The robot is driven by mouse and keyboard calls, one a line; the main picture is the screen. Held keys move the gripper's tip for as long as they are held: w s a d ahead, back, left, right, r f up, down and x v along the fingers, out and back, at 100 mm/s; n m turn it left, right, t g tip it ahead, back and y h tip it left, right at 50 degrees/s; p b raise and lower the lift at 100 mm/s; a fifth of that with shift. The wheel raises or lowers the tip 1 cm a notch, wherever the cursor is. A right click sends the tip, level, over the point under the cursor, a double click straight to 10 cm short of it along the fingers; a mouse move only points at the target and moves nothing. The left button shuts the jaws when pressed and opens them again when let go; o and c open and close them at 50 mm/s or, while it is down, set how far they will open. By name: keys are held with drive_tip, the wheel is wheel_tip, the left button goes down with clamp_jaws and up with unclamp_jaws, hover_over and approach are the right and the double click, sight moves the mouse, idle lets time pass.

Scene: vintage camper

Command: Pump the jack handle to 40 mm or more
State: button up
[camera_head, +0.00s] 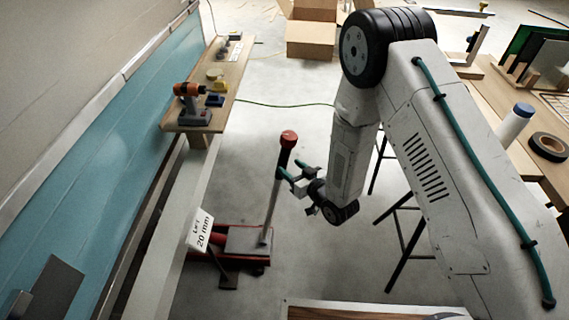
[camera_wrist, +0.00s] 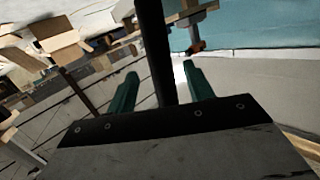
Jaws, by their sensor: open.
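The red floor jack (camera_head: 225,244) stands on the concrete floor beside the camper's lower edge. Its handle (camera_head: 272,205) rises nearly upright, with a grey shaft, a black grip and a red knob on top. A white sign (camera_head: 199,229) by the jack reads "Lift 20 mm". My gripper (camera_head: 296,177) is at the upper part of the handle, with its teal fingers open. In the wrist view the black grip (camera_wrist: 155,50) stands between the two open fingers (camera_wrist: 158,92), with a gap visible on each side. The handle's lower part is hidden in the wrist view.
A wooden shelf (camera_head: 222,92) along the teal camper wall (camera_head: 110,160) holds an orange drill (camera_head: 190,100) and small items. A cardboard box (camera_head: 311,38) sits at the back. A workbench with black trestle legs (camera_head: 398,240) stands at right. The floor around the handle is mostly clear.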

sight(284, 162)
drive_tip(key=shift+w+a+f+n+g+y, duration=0.25)
drive_tip(key=shift+w+a+n+g+y, duration=0.1)
drive_tip(key=shift+w+a+n+y, duration=0.45)
drive_tip(key=shift+w+a+f+n+g+y, duration=0.3)
drive_tip(key=shift+w+a+n+y, duration=0.2)
drive_tip(key=shift+w+a+y, duration=0.5)
drive_tip(key=shift+d, duration=0.1)
clamp_jaws()
drive_tip(key=shift+d, duration=0.1)
